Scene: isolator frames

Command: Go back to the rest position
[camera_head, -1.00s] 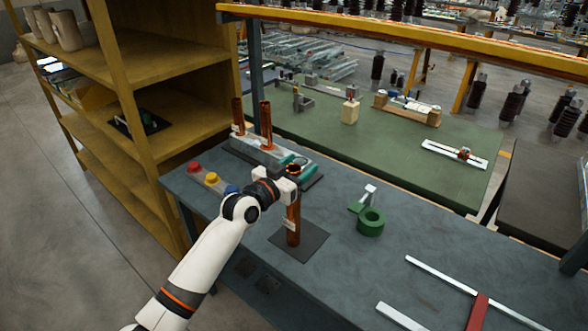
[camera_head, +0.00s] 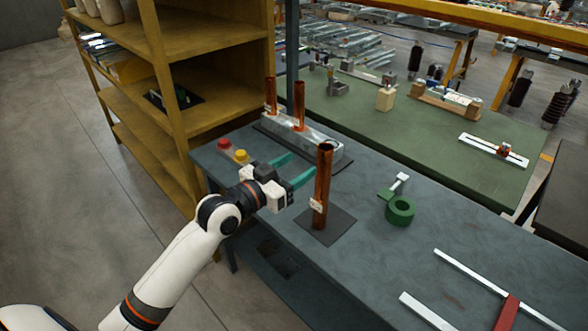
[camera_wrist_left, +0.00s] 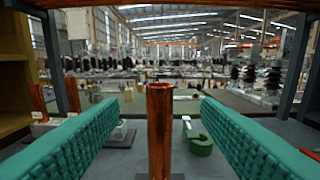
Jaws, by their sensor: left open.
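My left gripper (camera_head: 302,163) is open and empty, with its two teal fingers pointing toward a copper tube (camera_head: 322,178). The tube stands upright on a dark square plate (camera_head: 339,228) on the grey workbench, with a small white tag on its side. In the left wrist view, the tube (camera_wrist_left: 160,130) stands ahead, centred in the gap between the teal fingers (camera_wrist_left: 160,108), touching neither. In the head view, the near fingertip lies close beside the tube's left side. My right gripper is not in view.
Two more copper tubes (camera_head: 299,108) stand on a grey block (camera_head: 325,148) behind. Red and yellow buttons (camera_head: 232,149) are left of the gripper. A green ring (camera_head: 400,211) lies right of the tube. A yellow shelf (camera_head: 205,45) borders the bench's left; open floor lies in front.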

